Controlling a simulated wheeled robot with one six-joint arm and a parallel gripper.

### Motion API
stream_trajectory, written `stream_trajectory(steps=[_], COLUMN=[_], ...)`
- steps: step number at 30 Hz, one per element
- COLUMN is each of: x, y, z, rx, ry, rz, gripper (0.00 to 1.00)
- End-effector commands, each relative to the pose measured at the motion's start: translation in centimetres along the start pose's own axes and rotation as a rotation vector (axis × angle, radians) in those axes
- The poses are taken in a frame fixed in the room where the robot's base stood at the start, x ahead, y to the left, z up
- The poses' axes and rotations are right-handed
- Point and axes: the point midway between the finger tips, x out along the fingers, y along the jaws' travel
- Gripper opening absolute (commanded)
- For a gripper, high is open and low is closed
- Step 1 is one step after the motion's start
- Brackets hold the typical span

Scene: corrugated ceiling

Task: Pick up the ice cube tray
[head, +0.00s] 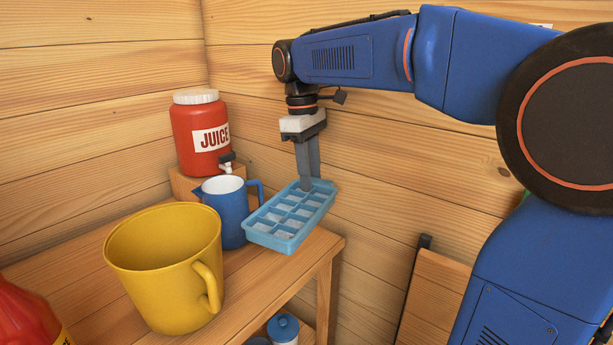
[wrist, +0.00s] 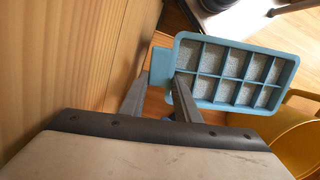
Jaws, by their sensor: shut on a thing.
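The light blue ice cube tray (head: 287,218) has rows of compartments with pale ice in them. My gripper (head: 305,184) points down at the tray's far end, near the wall, and is shut on it. In the wrist view the fingers (wrist: 166,86) close on the tab at the end of the tray (wrist: 236,73). The tray is over the right part of the wooden table (head: 262,292), near its edge, and looks slightly tilted. I cannot tell for sure whether its underside touches the table.
A blue pitcher (head: 228,226) stands just left of the tray. A big yellow mug (head: 160,290) is in front of it. A red juice dispenser (head: 199,138) stands on a wooden block at the back. Wooden walls (head: 392,165) close in behind the arm.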

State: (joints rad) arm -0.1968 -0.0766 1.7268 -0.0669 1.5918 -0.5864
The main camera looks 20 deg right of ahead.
Motion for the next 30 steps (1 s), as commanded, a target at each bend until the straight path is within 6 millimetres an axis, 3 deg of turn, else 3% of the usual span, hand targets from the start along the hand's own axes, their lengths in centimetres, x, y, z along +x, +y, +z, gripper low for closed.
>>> stream_trajectory(steps=[30], x=[1.3], y=[-3.1], z=[11.2], rx=[0.002], ry=[0.001], rz=[0.001], gripper=[0.0])
